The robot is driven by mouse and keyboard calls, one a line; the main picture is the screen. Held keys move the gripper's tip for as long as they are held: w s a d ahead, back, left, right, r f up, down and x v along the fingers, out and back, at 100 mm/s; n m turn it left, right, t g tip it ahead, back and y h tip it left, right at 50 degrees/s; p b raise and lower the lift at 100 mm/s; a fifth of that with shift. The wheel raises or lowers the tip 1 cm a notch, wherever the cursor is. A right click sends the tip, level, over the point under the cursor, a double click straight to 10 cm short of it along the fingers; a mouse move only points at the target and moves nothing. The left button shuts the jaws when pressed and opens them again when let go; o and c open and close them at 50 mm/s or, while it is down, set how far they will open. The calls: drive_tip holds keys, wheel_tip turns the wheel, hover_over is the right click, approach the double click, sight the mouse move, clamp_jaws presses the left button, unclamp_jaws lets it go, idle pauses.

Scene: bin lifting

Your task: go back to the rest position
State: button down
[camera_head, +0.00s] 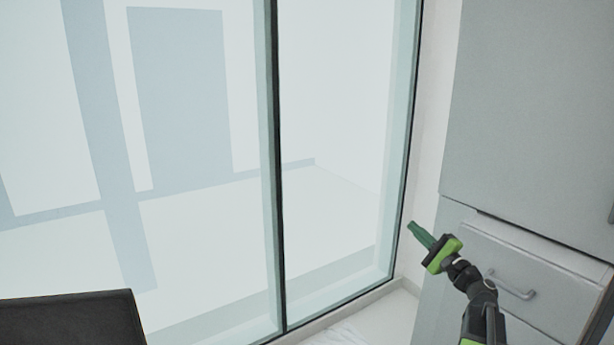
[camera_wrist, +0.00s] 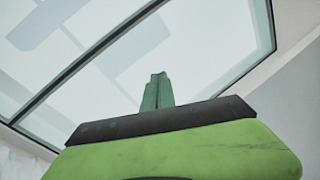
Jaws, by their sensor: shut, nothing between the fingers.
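My gripper (camera_head: 420,234) is at the lower right of the head view, raised in the air in front of the grey cabinet and close to the window's right edge in the picture. Its green fingers are together and hold nothing. In the wrist view the closed fingers (camera_wrist: 157,91) point up toward the window. No bin shows in either view.
A large glass window (camera_head: 340,120) with a dark frame fills the left and middle. A grey cabinet (camera_head: 540,120) with a handled drawer (camera_head: 535,275) stands at the right. A dark object (camera_head: 70,320) is at the lower left. A strip of pale floor (camera_head: 375,318) shows below the window.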

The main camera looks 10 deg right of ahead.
drive_tip(key=a+f+n+g+y, duration=0.2)
drive_tip(key=a+f+n+g, duration=0.25)
drive_tip(key=a, duration=0.75)
drive_tip(key=a+f+n+g+y, duration=0.1)
drive_tip(key=a+f+n+g, duration=0.3)
drive_tip(key=a, duration=0.7)
drive_tip(key=a+f+n+g+y, duration=0.25)
drive_tip(key=a+f, duration=0.25)
drive_tip(key=a, duration=0.7)
drive_tip(key=s+a+f+n+g+h, duration=0.2)
drive_tip(key=s+f+n+g+h, duration=0.15)
drive_tip(key=s+f, duration=0.3)
drive_tip(key=s+a+f+n+g+h, duration=0.3)
drive_tip(key=s+f+h, duration=0.15)
drive_tip(key=f, duration=0.25)
drive_tip(key=s+d+f+g+h, duration=0.25)
drive_tip(key=s+d+h, duration=0.2)
drive_tip(key=d, duration=0.55)
wheel_tip(320, 180, up, 12)
drive_tip(key=p, duration=1.2)
drive_tip(key=shift+s+d+n, duration=0.4)
drive_tip(key=shift+d+n, duration=0.05)
drive_tip(key=shift+f, duration=0.1)
